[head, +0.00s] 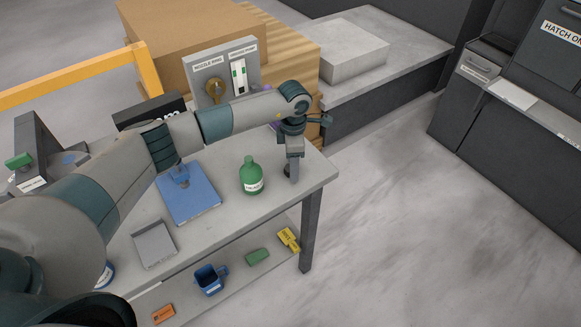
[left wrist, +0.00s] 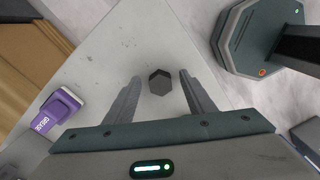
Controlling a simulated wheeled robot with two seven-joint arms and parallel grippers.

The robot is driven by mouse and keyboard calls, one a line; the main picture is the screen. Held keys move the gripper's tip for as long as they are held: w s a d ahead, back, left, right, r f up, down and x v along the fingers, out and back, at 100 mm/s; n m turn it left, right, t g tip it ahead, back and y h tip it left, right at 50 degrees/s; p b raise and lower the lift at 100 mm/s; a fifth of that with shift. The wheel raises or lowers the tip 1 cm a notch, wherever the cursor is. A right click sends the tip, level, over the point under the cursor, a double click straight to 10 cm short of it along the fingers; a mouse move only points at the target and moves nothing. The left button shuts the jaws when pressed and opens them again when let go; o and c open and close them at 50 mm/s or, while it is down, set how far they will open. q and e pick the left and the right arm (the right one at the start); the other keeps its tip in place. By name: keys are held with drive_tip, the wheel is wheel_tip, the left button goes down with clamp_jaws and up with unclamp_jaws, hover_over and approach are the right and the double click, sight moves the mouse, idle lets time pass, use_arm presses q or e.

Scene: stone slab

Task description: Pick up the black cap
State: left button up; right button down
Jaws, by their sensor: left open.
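The black cap (left wrist: 160,82) is a small dark hexagonal piece lying on the grey table top near its corner. In the left wrist view it sits between the two fingers of my left gripper (left wrist: 158,84), which is open, with a gap on each side of it. In the head view my left gripper (head: 291,172) points down over the right end of the table, and a dark bit of the cap (head: 287,171) shows beside the fingers. I cannot tell the exact height of the fingertips above the table. My right gripper is not in view.
A green bottle (head: 251,177) stands just left of the gripper, near a blue book-like pad (head: 188,193). A purple labelled object (left wrist: 58,112) lies on the table in the left wrist view. A grey panel (head: 225,72) and cardboard box (head: 180,38) stand behind. Floor right of the table is clear.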

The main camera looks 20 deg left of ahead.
use_arm(q)
drive_tip(key=shift+c, duration=0.6)
drive_tip(key=c, duration=1)
